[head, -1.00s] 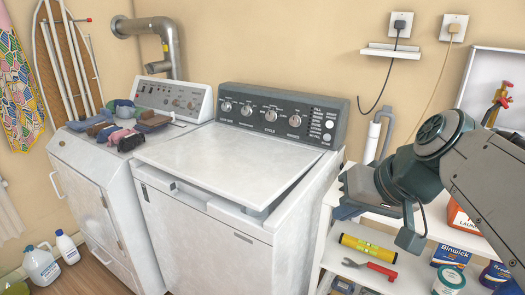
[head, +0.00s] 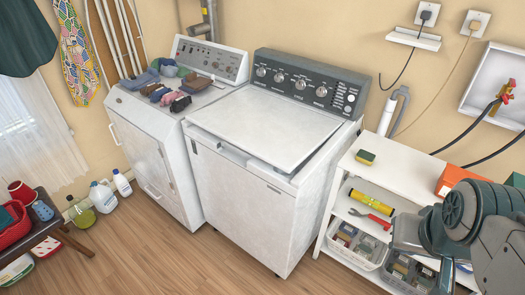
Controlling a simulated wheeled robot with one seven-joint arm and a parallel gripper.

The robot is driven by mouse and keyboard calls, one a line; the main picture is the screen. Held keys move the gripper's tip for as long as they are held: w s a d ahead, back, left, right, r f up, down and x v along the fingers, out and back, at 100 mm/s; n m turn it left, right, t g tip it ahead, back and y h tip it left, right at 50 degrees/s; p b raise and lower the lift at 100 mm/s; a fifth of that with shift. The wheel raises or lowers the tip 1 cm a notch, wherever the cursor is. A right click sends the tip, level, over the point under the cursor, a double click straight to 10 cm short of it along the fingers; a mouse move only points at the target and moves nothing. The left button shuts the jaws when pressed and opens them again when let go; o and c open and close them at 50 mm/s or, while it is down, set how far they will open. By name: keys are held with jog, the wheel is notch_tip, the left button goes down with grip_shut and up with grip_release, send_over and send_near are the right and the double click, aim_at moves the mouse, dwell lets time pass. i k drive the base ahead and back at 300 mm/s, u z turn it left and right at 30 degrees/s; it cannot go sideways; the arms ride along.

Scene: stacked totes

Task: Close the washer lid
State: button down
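The washer (head: 240,205) is a white top-loader with a dark control panel (head: 308,80) at its back, in the middle of the head view. Its white lid (head: 262,122) lies nearly flat over the top. A gap shows under the lid's front edge and right side, so it sits slightly raised rather than flush. My gripper (head: 408,234) is at the right, over the white shelf and well apart from the lid. It is partly hidden by my own arm, and its fingers do not show clearly. I see nothing held in it.
A white dryer (head: 150,160) with folded clothes (head: 170,88) on it stands left of the washer. A white shelf unit (head: 385,160) stands to the right, with a sponge (head: 365,158) on top and bins below. Wooden floor (head: 180,262) is clear in front. A bench (head: 42,240) is at the lower left.

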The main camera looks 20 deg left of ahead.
aim_at(282, 133)
jog(key=k, duration=1.1)
jog(key=u, duration=0.7)
jog(key=i, duration=1.7)
jog(key=z, duration=0.6)
